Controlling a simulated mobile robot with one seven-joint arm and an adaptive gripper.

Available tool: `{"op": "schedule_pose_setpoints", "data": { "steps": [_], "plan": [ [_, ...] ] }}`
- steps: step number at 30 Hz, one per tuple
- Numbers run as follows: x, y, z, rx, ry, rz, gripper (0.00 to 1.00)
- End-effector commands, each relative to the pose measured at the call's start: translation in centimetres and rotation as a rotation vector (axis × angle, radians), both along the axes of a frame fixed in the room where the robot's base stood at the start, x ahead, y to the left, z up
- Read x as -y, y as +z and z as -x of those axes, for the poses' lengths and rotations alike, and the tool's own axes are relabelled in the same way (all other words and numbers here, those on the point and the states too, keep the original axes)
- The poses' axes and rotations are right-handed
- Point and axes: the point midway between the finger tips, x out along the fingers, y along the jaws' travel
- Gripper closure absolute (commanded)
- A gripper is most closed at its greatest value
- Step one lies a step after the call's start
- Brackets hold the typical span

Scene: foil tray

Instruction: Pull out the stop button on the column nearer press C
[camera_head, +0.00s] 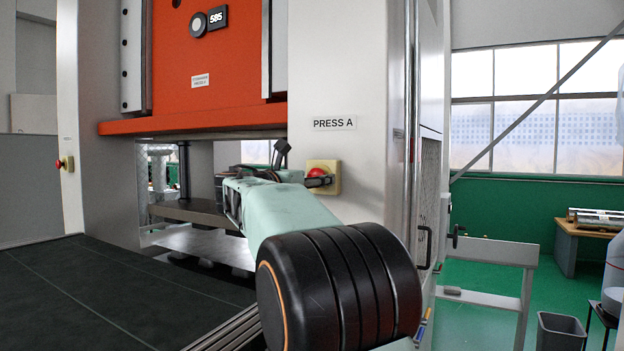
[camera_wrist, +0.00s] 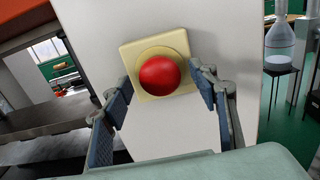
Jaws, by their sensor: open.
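A red stop button (camera_head: 317,173) on a yellow square box (camera_head: 334,177) is on the right-hand column (camera_head: 345,110) of the press labelled PRESS A. In the wrist view the round red button (camera_wrist: 160,75) faces me on its yellow box (camera_wrist: 150,49). My gripper (camera_wrist: 161,82) is open, with one finger on each side of the button and no clear contact. In the head view, my arm hides part of the gripper. A second red button (camera_head: 60,164) is on the left-hand column (camera_head: 69,110). No press C label is readable.
The orange press ram (camera_head: 200,125) hangs over the press bed (camera_head: 195,212), left of my arm. A dark belt surface (camera_head: 110,290) fills the lower left. A door handle (camera_head: 425,248) and grey rail frame (camera_head: 490,252) are to the right, with a bin (camera_head: 560,331) beyond.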

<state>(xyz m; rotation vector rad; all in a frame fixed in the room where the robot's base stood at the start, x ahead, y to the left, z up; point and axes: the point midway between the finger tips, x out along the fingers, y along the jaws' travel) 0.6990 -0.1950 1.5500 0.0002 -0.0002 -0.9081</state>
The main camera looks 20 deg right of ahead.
Motion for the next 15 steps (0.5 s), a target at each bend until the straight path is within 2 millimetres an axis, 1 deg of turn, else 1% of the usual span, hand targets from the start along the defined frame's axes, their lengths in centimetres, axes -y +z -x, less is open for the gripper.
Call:
{"op": "schedule_pose_setpoints", "data": {
  "steps": [2, 15],
  "plan": [
    [0.00, -0.01, 0.01, 0.000, 0.000, 0.000, 0.47],
    [-0.02, 0.00, 0.04, 0.000, 0.000, 0.000, 0.95]
  ]
}}
